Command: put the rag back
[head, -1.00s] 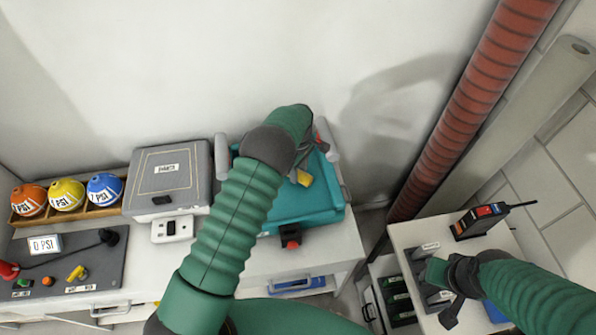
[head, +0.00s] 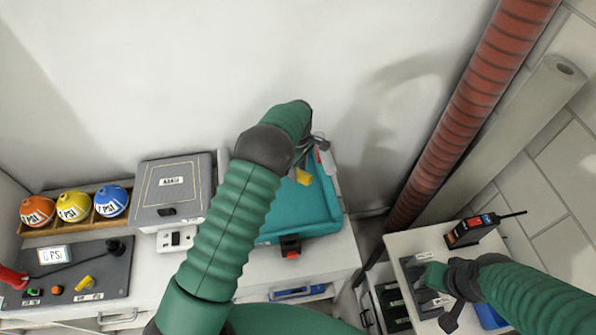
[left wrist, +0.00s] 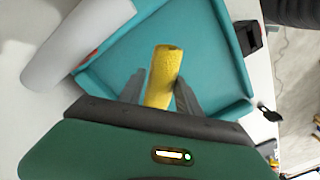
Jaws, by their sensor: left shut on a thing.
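A small yellow piece, which looks like the rolled rag (left wrist: 162,78), stands up between the fingers of my left gripper (left wrist: 160,98) in the left wrist view. The fingers are shut on it. In the head view the yellow piece (head: 302,177) shows just beside my left gripper (head: 303,160), which is partly hidden by its own wrist. Both are over a teal tray (head: 322,212) on the white bench. The tray fills much of the left wrist view (left wrist: 208,50). My right gripper (head: 450,300) is low at the right, by the small white cabinet; its jaws are unclear.
A white roll (left wrist: 65,50) lies at the tray's edge. A grey case (head: 170,190) and orange, yellow and blue balls (head: 73,206) are left on the bench. A black radio-like device (head: 472,229) stands on the small cabinet (head: 410,240). A red ribbed pipe (head: 470,115) rises between.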

